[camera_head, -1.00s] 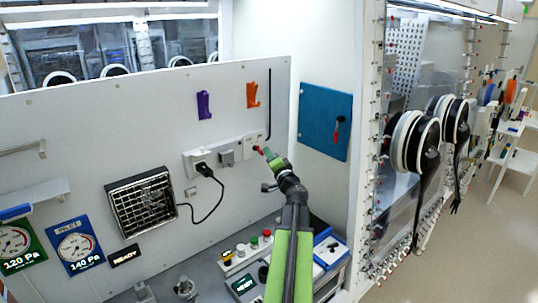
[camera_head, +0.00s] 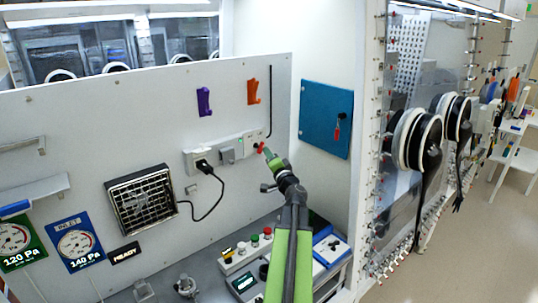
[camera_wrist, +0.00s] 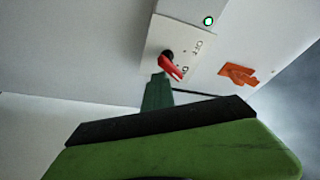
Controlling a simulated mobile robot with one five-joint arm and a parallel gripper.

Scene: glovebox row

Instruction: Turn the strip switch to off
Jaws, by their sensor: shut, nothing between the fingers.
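The strip switch is a red handle on a black hub (camera_wrist: 171,66) on a white plate (camera_wrist: 181,42) in the wrist view. The handle slants down and to the right there, with small dark lettering beside it that I cannot read surely. In the head view the red handle (camera_head: 261,148) shows small at the right end of the white power strip (camera_head: 214,154). My gripper (camera_wrist: 157,88) is shut and empty, its green tip just below the handle; I cannot tell whether they touch. It also shows in the head view (camera_head: 268,155), at the strip's right end.
A black plug (camera_head: 203,166) with a cord sits in the strip's left part. Purple (camera_head: 204,102) and orange (camera_head: 253,91) hooks hang above. A blue panel (camera_head: 325,119) with a red handle is to the right. A control box (camera_head: 247,248) with coloured buttons stands below.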

